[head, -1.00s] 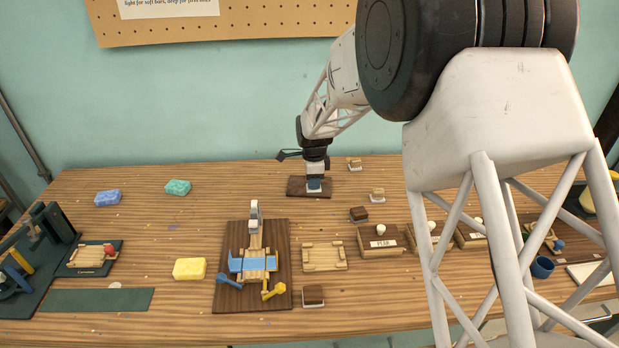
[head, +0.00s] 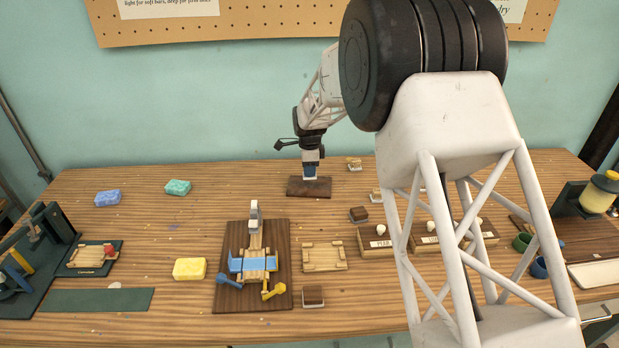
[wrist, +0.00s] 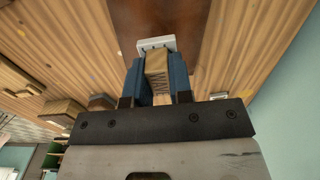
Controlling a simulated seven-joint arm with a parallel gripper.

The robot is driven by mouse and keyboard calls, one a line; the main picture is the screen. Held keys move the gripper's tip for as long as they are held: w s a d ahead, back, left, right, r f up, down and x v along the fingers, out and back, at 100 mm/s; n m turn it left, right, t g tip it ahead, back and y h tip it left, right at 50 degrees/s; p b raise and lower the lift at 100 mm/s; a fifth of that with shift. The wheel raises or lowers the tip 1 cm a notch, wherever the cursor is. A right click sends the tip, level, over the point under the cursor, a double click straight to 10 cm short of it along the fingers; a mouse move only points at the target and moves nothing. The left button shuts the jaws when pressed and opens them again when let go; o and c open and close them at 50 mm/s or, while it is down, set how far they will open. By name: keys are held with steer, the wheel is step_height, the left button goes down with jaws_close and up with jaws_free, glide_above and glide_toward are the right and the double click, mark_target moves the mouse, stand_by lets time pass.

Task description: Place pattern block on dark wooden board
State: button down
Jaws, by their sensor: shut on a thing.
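The dark wooden board (head: 322,188) lies flat near the back middle of the table. In the wrist view the board (wrist: 190,20) is beyond the fingertips. My gripper (head: 311,172) is at the board's back part, pointing down. In the wrist view its blue fingers (wrist: 157,72) are shut on the wooden handle of the pattern block (wrist: 157,62). The block's pale grey plate (wrist: 156,44) sticks out past the fingertips. The pale plate also shows under the fingers in the head view (head: 310,178). I cannot tell whether it touches the board.
Small blocks stand right of the board, one at the back (head: 354,164) and a dark-topped one (head: 359,214) nearer. Labelled wooden boxes (head: 381,240) stand at front right. A dark base with a wooden mould (head: 232,296) is at front middle.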

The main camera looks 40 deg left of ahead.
steer(key=shift+f, duration=1.75)
steer(key=shift+f, duration=0.1)
steer(key=c, duration=1)
jaws_free()
step_height(320, 180, up, 12)
steer(key=shift+r, duration=0.1)
